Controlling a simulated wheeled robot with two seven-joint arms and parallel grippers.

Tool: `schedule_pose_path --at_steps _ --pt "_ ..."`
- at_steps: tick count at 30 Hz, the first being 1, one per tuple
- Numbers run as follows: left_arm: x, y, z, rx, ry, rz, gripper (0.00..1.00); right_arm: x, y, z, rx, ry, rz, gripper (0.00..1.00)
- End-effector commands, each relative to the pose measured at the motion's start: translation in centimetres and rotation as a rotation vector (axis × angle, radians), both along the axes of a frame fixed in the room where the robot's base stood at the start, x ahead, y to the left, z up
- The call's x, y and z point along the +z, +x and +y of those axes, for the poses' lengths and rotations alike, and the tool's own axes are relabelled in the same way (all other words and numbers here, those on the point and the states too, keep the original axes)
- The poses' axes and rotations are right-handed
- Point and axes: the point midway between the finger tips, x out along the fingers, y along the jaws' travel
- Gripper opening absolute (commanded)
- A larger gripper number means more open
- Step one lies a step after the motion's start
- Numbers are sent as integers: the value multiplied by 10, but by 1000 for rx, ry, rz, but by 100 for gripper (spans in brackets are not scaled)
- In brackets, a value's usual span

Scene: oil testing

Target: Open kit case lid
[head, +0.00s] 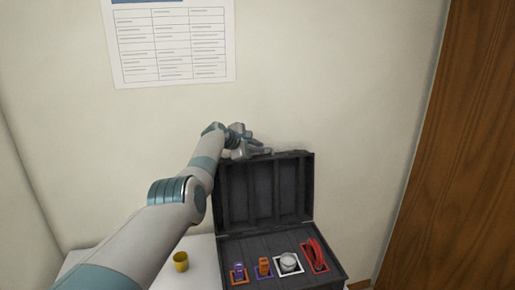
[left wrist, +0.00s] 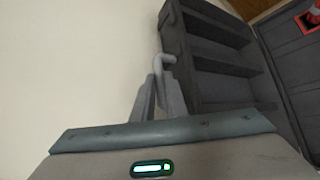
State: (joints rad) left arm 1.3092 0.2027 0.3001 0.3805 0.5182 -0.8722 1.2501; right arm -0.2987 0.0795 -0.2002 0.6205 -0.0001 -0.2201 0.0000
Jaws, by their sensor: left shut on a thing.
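The dark grey kit case (head: 275,245) stands on a white table. Its lid (head: 290,190) is raised upright at the back, with its ribbed inner side showing. My left gripper (head: 262,151) is at the lid's top edge, toward its left side. In the left wrist view the two fingers of my left gripper (left wrist: 158,92) are shut on a grey bent handle (left wrist: 165,61) that is joined to the lid (left wrist: 215,60). My right gripper is not in view.
Inside the case are a purple item (head: 239,270), an orange item (head: 264,266), a round white-lidded item (head: 289,262) and a red tool (head: 317,254). A yellow cup (head: 181,262) stands on the table (head: 205,247) left of the case. A wall is behind; a wooden panel (head: 450,150) is at right.

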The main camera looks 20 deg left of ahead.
Motion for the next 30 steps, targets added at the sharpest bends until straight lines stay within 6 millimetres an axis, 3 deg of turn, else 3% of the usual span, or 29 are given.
schedule_pose_path --at_steps 1,10,11,13,30 --pt "10 2 1 5 -2 -15 0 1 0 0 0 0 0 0" --pt "11 3 1 6 -3 -17 0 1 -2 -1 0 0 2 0" --pt "11 3 1 6 -3 -17 15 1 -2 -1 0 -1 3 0" --pt "11 2 1 5 -3 -16 31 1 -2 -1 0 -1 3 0" --pt "5 -1 2 2 -1 -6 31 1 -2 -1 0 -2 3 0"
